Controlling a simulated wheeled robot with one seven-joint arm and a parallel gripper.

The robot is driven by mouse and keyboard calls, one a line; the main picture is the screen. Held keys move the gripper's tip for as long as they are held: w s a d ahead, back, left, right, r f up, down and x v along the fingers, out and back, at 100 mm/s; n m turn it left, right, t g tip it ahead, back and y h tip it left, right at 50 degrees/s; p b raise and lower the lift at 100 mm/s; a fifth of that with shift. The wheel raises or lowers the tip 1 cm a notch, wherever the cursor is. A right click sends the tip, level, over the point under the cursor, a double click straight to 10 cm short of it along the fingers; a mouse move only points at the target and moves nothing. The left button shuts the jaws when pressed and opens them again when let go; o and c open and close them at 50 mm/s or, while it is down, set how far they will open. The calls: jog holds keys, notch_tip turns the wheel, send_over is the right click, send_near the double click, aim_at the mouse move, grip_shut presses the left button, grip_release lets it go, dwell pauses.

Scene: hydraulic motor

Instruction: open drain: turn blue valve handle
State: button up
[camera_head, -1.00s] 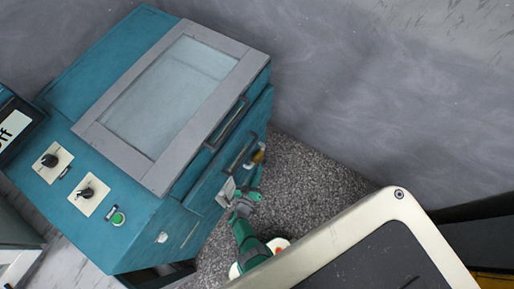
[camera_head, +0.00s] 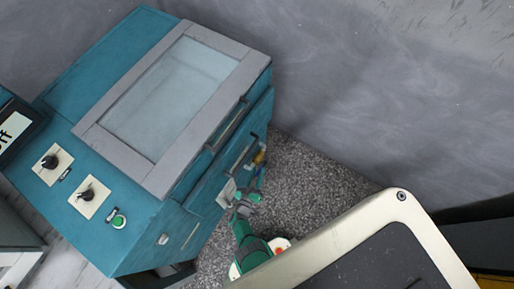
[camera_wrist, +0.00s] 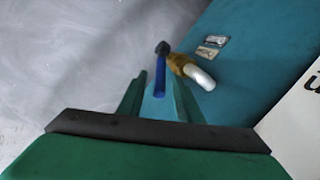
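The blue valve handle (camera_wrist: 160,76) has a dark end and stands beside a brass valve body (camera_wrist: 178,64) with a pale pipe end (camera_wrist: 201,79). In the wrist view my gripper (camera_wrist: 157,79) has its two green fingers apart, with the handle showing between them and gaps on both sides. I cannot tell how deep the handle lies between the fingertips. In the head view the brass valve (camera_head: 259,158) is small on the side of the teal machine (camera_head: 205,205), and my green gripper (camera_head: 260,182) is close to it.
The teal machine has a grey-framed window lid (camera_head: 170,95), dark knobs (camera_head: 87,194) and a green button (camera_head: 119,222). A grey wall (camera_head: 370,90) is behind. Speckled floor (camera_head: 310,180) is clear right of the machine.

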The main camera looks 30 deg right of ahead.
jog(key=v, duration=1)
jog(key=shift+s+a, duration=0.3)
jog(key=shift+r, duration=0.1)
